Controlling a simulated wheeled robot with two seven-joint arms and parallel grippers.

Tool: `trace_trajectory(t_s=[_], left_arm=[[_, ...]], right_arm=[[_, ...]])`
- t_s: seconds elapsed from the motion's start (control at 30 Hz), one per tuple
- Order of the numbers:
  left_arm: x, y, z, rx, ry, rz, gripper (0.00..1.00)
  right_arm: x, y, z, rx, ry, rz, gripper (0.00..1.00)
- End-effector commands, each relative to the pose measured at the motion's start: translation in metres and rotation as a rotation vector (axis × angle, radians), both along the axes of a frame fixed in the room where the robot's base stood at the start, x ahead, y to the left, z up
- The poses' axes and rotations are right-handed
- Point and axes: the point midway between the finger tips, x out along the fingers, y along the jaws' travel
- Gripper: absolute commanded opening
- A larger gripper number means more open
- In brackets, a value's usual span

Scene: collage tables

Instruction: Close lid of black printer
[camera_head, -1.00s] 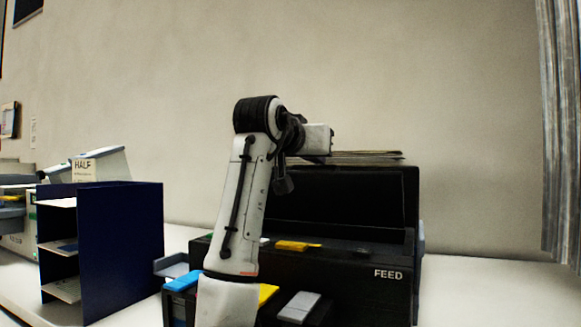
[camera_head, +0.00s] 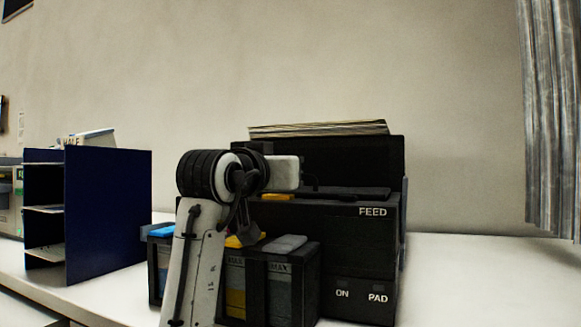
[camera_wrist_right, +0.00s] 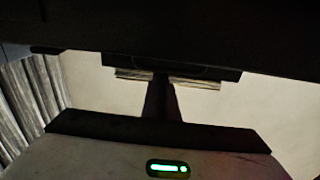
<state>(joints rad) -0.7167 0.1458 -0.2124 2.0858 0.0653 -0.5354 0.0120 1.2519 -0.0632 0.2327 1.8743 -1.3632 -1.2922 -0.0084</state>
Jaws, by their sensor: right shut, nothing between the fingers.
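The black printer (camera_head: 362,240) stands on the white table, marked FEED, ON and PAD. A wide black panel (camera_head: 355,155), which looks like its lid, stands raised at the back. My right arm reaches up in front of the printer's left part, its wrist level with the printer's top. Its fingers are hard to make out in the head view. In the right wrist view, rolled upside down, my right gripper (camera_wrist_right: 162,84) is shut and empty, pointing at the printer's dark top edge (camera_wrist_right: 200,68). I cannot tell whether it touches. My left gripper is out of view.
A stack of paper (camera_head: 320,129) shows above the raised panel. Ink tanks with blue, yellow and grey caps (camera_head: 285,244) stand at the printer's front left. A navy shelf unit (camera_head: 108,210) stands left. A grey curtain (camera_head: 550,120) hangs right; the table (camera_head: 480,275) there is clear.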

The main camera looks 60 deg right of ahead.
Motion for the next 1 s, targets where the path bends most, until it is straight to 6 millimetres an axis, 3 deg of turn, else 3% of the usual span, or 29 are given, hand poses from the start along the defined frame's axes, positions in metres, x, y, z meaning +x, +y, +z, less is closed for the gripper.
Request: trace_trajectory(t_s=[0.03,0.13,0.67,0.83,1.0], left_arm=[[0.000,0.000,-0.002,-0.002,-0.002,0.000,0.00],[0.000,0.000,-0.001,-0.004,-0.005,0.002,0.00],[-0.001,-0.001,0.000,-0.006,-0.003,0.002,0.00],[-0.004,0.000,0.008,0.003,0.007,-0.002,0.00],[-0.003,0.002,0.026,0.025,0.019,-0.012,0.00]], right_arm=[[0.001,-0.001,-0.015,0.032,0.014,-0.003,0.00],[0.002,-0.001,-0.019,0.033,0.017,-0.003,0.00],[0.002,-0.003,-0.019,0.033,0.018,-0.003,0.00],[0.001,0.000,-0.003,0.031,0.016,-0.003,0.00],[-0.002,0.011,0.032,0.025,0.013,-0.003,0.00]])
